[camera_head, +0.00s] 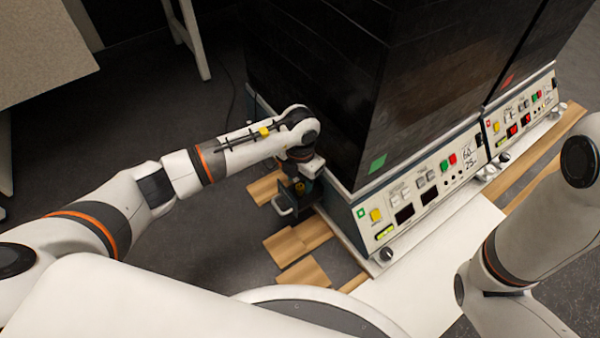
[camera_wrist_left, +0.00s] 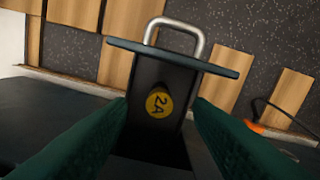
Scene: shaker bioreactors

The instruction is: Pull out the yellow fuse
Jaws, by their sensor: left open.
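The fuse (camera_wrist_left: 158,85) shows in the left wrist view as a dark block with a yellow disc marked 2A. A wide dark plate crosses its outer end, with a bent metal handle (camera_wrist_left: 176,24) beyond it. My left gripper (camera_wrist_left: 158,112) is open, one green finger on each side of the block; whether they touch it is unclear. In the head view my left gripper (camera_head: 299,190) is at the left side of the dark shaker bioreactor (camera_head: 310,75), low near its base. The fuse is mostly hidden there. My right gripper is out of view; only its arm shows.
Wooden slats (camera_head: 298,240) lie on the dark floor below my left gripper. The control panel (camera_head: 425,185) with buttons and displays faces front right. A white sheet-like surface (camera_head: 430,275) lies before it. An orange and dark cable-like item (camera_wrist_left: 258,128) shows at right in the wrist view.

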